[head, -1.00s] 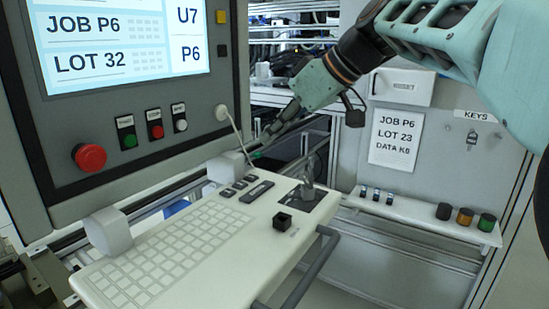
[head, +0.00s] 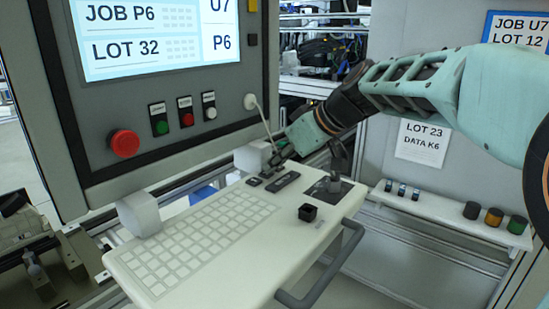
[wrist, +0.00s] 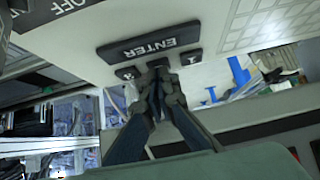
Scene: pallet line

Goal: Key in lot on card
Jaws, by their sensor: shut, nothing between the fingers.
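The lot card (head: 421,140) is a white sheet on the grey panel; it reads LOT 23, DATA K6, its top covered by my arm. The screen (head: 160,38) reads JOB P6, LOT 32. On the white console, a long dark ENTER key (head: 285,181) lies beside a row of small dark keys (head: 254,181). In the wrist view, my fingertips (wrist: 158,66) cover the middle of that row, beside ENTER (wrist: 150,46). I cannot tell whether they touch a key.
A blue-framed card (head: 520,30) reads JOB U7, LOT 12. The pale keyboard (head: 195,240) fills the console's left. A red button (head: 124,143) is below the screen.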

